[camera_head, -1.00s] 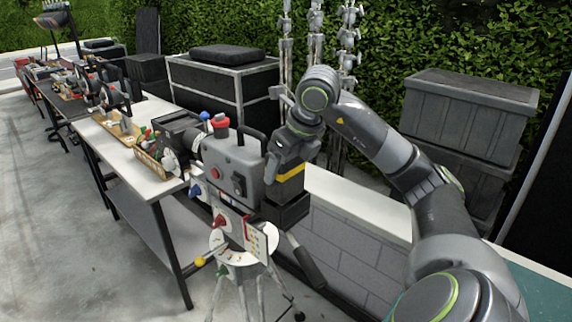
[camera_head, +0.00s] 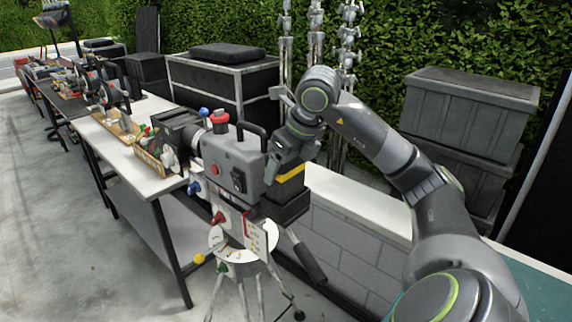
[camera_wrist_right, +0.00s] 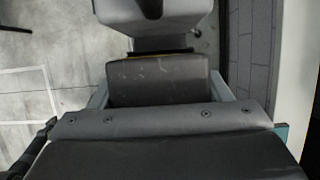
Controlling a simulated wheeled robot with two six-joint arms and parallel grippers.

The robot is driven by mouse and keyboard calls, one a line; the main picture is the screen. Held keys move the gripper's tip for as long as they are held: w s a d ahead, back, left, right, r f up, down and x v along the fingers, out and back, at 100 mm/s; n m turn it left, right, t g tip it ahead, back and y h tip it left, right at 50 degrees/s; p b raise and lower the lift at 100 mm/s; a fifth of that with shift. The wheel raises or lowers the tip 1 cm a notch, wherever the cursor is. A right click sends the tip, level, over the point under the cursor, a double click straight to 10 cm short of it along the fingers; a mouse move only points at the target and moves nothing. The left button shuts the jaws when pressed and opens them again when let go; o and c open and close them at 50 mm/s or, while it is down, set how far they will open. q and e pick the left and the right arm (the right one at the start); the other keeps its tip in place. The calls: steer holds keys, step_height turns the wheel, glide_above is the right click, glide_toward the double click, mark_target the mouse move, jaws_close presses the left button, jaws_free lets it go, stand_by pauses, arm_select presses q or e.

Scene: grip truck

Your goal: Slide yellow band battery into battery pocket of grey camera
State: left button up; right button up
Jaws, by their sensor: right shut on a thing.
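The grey camera (camera_head: 231,160) stands on a tripod left of centre in the head view, with a black top handle and a red knob. The yellow band battery (camera_head: 291,174) is a dark block with a yellow stripe, upright at the camera's right rear side. The dark battery pocket (camera_head: 287,208) shows directly under the battery. My right gripper (camera_head: 290,148) is shut on the battery from above. In the right wrist view the battery top (camera_wrist_right: 160,80) lies just below the camera's grey body (camera_wrist_right: 155,18). The battery's lower end is not clear. My left gripper is not in view.
A white-topped table (camera_head: 140,158) with a basket (camera_head: 152,160) and several small items runs along the left. Dark crates (camera_head: 465,110) stand at the back right. A low block wall (camera_head: 345,240) runs behind the tripod. Open concrete floor lies at the front left.

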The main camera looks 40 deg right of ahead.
steer(key=shift+f+b, duration=1.45)
steer(key=shift+f, duration=0.2)
steer(key=o, duration=1.4)
steer(key=shift+r, duration=0.1)
steer(key=shift+c, duration=0.2)
steer(key=v, duration=1)
step_height(320, 180, up, 7)
steer(key=p, duration=0.3)
glide_above(286, 178)
steer(key=s+d, duration=0.3)
steer(key=s, duration=0.1)
